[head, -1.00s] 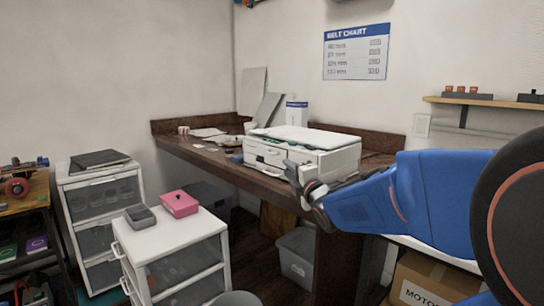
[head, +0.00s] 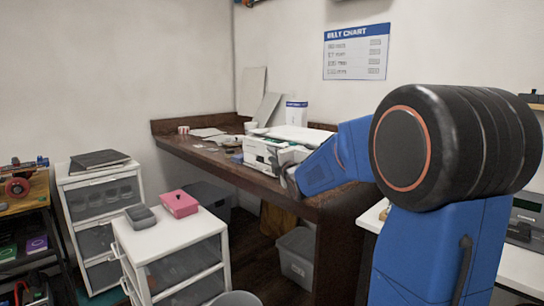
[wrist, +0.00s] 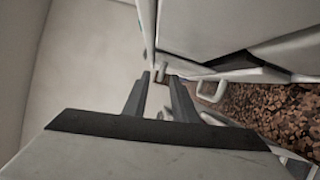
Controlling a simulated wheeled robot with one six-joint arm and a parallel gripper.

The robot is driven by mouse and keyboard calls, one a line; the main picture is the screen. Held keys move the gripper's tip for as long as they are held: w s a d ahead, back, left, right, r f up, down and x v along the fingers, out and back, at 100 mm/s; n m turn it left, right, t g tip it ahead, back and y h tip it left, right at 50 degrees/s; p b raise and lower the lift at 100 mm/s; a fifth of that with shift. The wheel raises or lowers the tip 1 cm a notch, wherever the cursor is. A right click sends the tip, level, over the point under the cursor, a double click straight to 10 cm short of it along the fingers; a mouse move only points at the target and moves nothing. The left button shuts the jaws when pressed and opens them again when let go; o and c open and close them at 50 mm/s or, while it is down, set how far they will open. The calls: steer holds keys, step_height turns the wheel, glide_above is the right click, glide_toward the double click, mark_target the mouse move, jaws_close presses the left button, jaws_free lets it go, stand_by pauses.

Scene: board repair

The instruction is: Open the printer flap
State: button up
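The printer (head: 262,152) is a white boxy unit with a flat white lid, sitting near the front edge of the dark wooden bench. My forearm hides its right part in the head view. My gripper (head: 285,178) is at the printer's front face. In the wrist view my gripper (wrist: 160,74) has its two dark fingers apart, with a gap between them. A small tan piece shows at the fingertips; I cannot tell whether they touch it. The printer's white body (wrist: 220,25) fills the top right there. A white loop handle (wrist: 211,91) lies just right of the fingers.
The bench (head: 215,165) also carries papers and small items at its far left. A white drawer unit (head: 175,240) with a pink box (head: 180,204) stands in front of it. A grey bin (head: 297,258) is below the bench.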

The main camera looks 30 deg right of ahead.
steer(key=shift+w, duration=0.45)
jaws_close()
stand_by(1.2)
